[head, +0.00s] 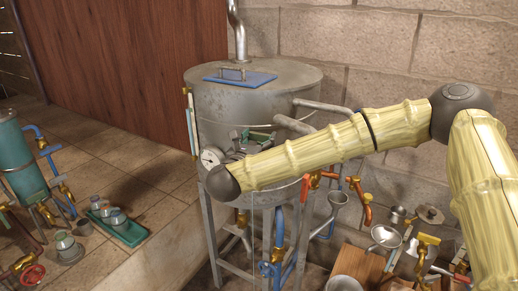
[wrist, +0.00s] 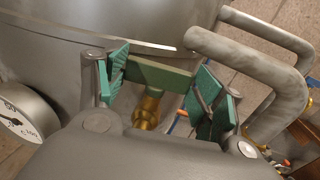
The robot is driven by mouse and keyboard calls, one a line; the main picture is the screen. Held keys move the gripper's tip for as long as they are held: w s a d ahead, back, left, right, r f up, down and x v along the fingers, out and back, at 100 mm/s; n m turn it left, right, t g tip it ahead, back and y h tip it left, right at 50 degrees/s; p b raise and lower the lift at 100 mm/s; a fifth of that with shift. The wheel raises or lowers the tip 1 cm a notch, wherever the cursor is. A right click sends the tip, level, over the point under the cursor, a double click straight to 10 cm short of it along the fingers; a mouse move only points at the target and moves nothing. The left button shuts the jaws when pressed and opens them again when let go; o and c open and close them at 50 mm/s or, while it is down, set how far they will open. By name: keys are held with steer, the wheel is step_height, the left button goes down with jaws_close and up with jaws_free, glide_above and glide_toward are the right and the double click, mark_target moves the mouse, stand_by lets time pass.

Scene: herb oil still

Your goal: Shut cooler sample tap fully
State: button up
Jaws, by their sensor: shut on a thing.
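A green bar handle (wrist: 158,75) on a brass tap body (wrist: 147,110) shows in the wrist view, in front of the grey metal tank (wrist: 130,30). My gripper (wrist: 165,85) has its green-padded fingers at the two ends of this handle, shut on it. The handle lies crosswise between the pads. In the head view my gripper (head: 252,140) is at the front of the tank (head: 235,108), mostly hidden by my own arm. The tap body is hidden there.
A round dial gauge (head: 211,157) sits just left of my gripper; it also shows in the wrist view (wrist: 18,120). Grey pipes (wrist: 255,65) run close on the right. Orange piping (head: 308,188) and a blue pipe (head: 278,235) are below. Funnels and cups crowd the right table.

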steer(key=shift+w+a+f+m+g+h+b, duration=0.1)
steer(key=shift+m+g+h+b, duration=0.3)
steer(key=shift+h+b, duration=0.35)
steer(key=shift+a+f+m+g+h+b, duration=0.1)
steer(key=shift+m+g+h+b, duration=0.1)
steer(key=shift+m+h+b, duration=0.5)
steer(key=shift+r+h+b, duration=0.15)
steer(key=shift+h+b, duration=0.1)
steer(key=shift+b, duration=0.45)
steer(key=shift+r+g, duration=0.15)
steer(key=shift+g, duration=0.15)
steer(key=o, duration=1)
steer(key=shift+v, duration=6)
